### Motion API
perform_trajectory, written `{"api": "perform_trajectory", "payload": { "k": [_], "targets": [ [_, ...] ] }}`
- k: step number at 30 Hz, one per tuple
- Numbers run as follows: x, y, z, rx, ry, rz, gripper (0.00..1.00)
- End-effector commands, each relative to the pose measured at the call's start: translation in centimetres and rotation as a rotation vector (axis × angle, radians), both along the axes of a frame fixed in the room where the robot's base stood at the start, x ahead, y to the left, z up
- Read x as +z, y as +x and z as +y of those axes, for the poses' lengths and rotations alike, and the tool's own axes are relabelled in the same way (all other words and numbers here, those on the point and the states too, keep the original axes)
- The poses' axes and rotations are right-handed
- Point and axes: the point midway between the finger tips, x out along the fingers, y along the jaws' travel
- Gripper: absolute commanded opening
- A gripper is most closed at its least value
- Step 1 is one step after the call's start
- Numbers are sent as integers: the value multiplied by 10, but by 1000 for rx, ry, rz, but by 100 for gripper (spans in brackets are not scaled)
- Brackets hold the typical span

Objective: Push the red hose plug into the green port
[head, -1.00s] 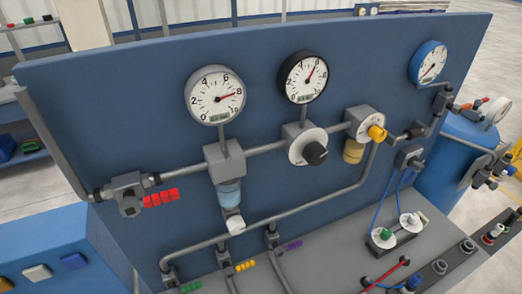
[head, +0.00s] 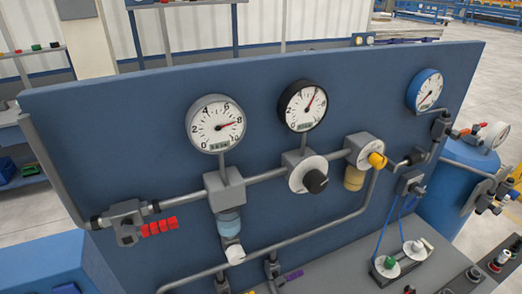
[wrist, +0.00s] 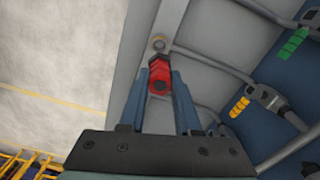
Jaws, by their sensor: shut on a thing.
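In the wrist view my gripper (wrist: 161,78) has its two blue-grey fingers on either side of a red plug (wrist: 160,70) and is shut on it. The plug's dark round end faces the camera. A small round tan-grey fitting (wrist: 159,43) shows just beyond the plug on the grey bench surface; I cannot tell its colour mark or whether the plug touches it. My gripper is not in the head view.
The blue panel (head: 120,90) carries gauges, pipes and valves. In the wrist view a green valve handle (wrist: 293,44) and a yellow one (wrist: 240,107) stand to the right, with grey pipes nearby. Pale open floor (wrist: 60,60) lies left of the bench edge.

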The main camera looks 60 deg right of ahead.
Motion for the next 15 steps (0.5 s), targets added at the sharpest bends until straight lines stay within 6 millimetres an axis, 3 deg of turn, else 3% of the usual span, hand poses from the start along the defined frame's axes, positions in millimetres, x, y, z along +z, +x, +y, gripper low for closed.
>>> {"api": "perform_trajectory", "payload": {
  "k": [15],
  "targets": [
    [40,0,0,0,0,0,0]
  ]
}}
